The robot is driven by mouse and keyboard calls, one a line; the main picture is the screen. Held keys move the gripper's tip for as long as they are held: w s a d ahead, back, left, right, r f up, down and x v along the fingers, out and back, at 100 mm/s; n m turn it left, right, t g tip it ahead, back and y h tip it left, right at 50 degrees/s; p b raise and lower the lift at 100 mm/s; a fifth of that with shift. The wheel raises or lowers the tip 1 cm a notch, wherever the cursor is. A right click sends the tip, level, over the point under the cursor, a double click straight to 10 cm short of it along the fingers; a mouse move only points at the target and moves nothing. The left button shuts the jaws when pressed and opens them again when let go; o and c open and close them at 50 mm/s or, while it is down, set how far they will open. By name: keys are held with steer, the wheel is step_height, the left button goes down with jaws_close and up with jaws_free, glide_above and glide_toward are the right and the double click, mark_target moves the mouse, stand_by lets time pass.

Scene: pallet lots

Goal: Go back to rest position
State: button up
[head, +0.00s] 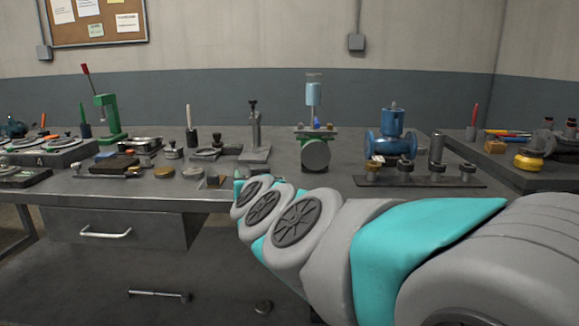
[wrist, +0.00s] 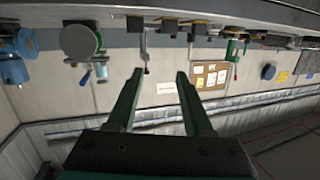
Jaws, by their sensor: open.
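My gripper (wrist: 158,78) shows in the wrist view with its two dark green fingers spread apart and nothing between them. The wrist picture is turned over, with the bench edge along the top and the wall below it. In the head view my grey and teal arm reaches from the lower right toward the middle of the workbench (head: 330,190). My gripper's fingers are hidden there behind the arm's end.
On the bench stand a green press (head: 107,115), a metal stand (head: 254,135), a green and grey device with a blue cylinder (head: 315,150), and a blue valve (head: 392,135). A drawer (head: 120,228) sits below. A bolt-like rod (head: 158,295) lies lower down.

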steer(key=s+d+f+n+g, duration=0.1)
steer(key=s+d+f+g, duration=0.25)
steer(key=s+f, duration=0.45)
steer(key=s+d+f+n+g, duration=0.1)
steer(key=s+d+f+g, duration=0.3)
steer(key=f, duration=0.6)
steer(key=s+d+f+m+g+h, duration=0.1)
steer(key=s+d+f+g, duration=0.2)
steer(key=s+d, duration=0.2)
steer(key=s+d+f+m+g+h, duration=0.1)
steer(key=s+d+f+g, duration=0.2)
steer(key=s, duration=0.8)
steer(key=s+d+f+m+g+h, duration=0.2)
steer(key=s+d+f+g, duration=0.2)
steer(key=s+d, duration=0.3)
steer(key=shift+s+d+f, duration=0.15)
steer(key=shift+s+d, duration=0.05)
steer(key=shift+s, duration=0.55)
steer(key=shift+w, duration=0.1)
steer(key=shift+c, duration=0.3)
